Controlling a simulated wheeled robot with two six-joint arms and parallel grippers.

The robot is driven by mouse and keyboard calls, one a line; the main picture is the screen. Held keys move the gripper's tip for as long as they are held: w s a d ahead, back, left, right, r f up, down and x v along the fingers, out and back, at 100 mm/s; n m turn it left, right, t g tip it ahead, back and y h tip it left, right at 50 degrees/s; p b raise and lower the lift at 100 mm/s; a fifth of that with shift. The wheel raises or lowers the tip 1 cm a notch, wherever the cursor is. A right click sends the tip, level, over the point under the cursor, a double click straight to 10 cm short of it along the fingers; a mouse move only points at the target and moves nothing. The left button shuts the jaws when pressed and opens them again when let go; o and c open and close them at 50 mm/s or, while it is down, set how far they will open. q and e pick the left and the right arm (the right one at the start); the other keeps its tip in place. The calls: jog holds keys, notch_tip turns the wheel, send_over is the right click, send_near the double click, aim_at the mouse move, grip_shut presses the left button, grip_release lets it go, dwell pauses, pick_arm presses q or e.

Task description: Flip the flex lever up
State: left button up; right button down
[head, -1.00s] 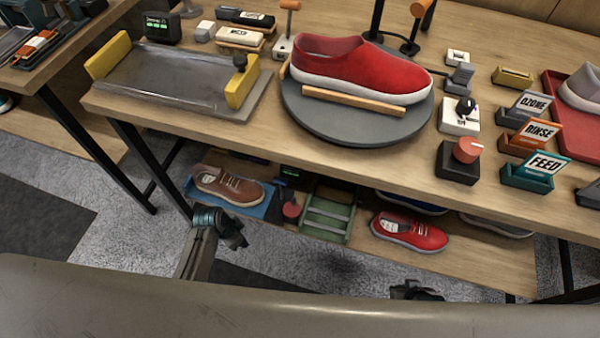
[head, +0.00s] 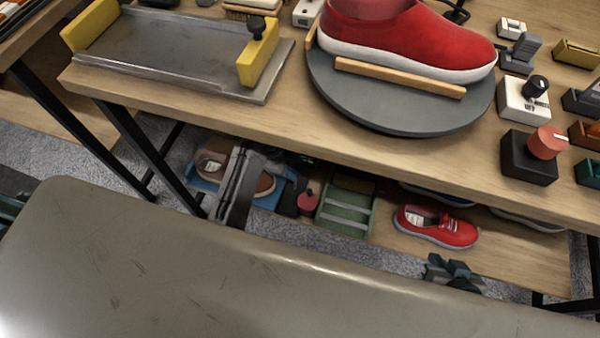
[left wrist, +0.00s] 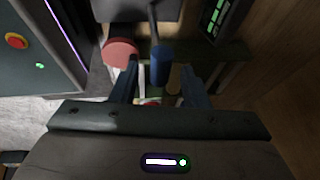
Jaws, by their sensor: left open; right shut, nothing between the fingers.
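In the left wrist view, a thin rod with a blue cylindrical grip (left wrist: 160,66) stands between the fingers of my left gripper (left wrist: 159,82); it looks like a lever. The fingers are open on either side of the grip, and I cannot tell whether they touch it. In the head view, my left arm (head: 243,188) reaches under the tabletop to the lower shelf, in front of a brown shoe (head: 212,163); its fingertips cannot be made out there. My right gripper (head: 455,273) is shut and empty in front of the lower shelf.
A round red knob (left wrist: 120,52) is left of the grip. On the lower shelf, a green rack (head: 345,208) and a red shoe (head: 437,226) sit to the right. The tabletop (head: 200,115) overhangs this shelf. A turntable (head: 400,112) with a large red shoe stands above.

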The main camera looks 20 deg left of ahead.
aim_at(299, 173)
pick_arm(q)
jog(key=shift+b+x, duration=0.35)
jog(key=shift+x, duration=1.75)
grip_shut()
